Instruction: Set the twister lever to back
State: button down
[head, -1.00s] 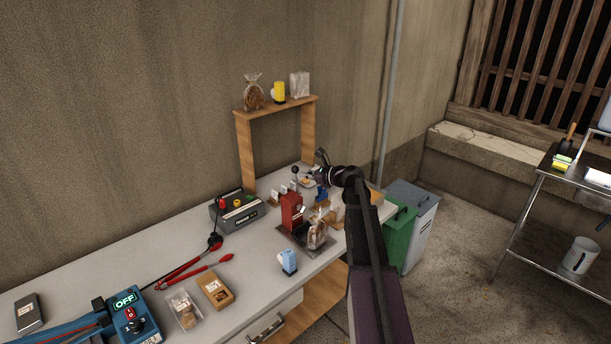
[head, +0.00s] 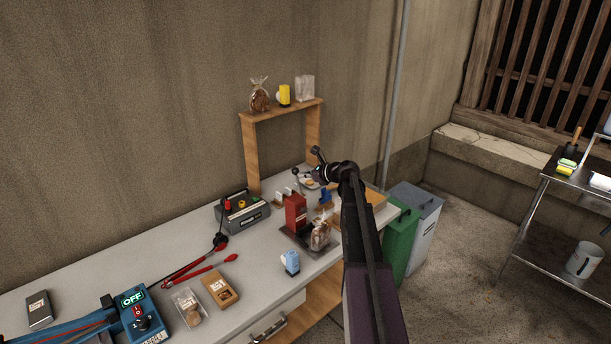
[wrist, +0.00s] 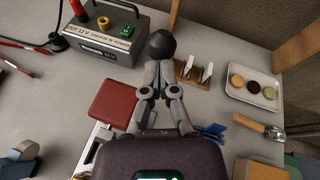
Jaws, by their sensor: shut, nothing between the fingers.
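The twister is the red machine (head: 295,213) on a dark base on the counter; its red top (wrist: 107,103) is left of my gripper in the wrist view. A black ball knob (head: 295,171), apparently that of the twister lever, stands behind the machine. In the wrist view the knob (wrist: 161,43) is right at my fingertips, seemingly touching them. My gripper (wrist: 159,72) is shut with nothing between its fingers. In the head view my gripper (head: 307,177) reaches in from the right, beside the knob. The lever's shaft is mostly hidden.
A grey power box (head: 242,211) stands left of the twister. A small rack (wrist: 194,73) and a tray of cookies (wrist: 252,88) are close to my gripper's right. A filled bag (head: 320,236) stands before the twister. A wooden shelf (head: 250,150) rises behind.

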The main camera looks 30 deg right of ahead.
jog(key=shift+d, duration=0.15)
jog(key=shift+s+d+f, duration=0.15)
jog(key=shift+s+d, duration=0.05)
jog(key=shift+s, duration=0.5)
jog(key=shift+s, duration=0.1)
dwell(0.5)
jog(key=f+p+v, duration=0.1)
jog(key=p+v, duration=0.1)
jog(key=v, duration=1.1)
jog(key=shift+d+f+p, duration=0.3)
jog(key=shift+d+f, duration=0.05)
jog(key=shift+s, duration=0.1)
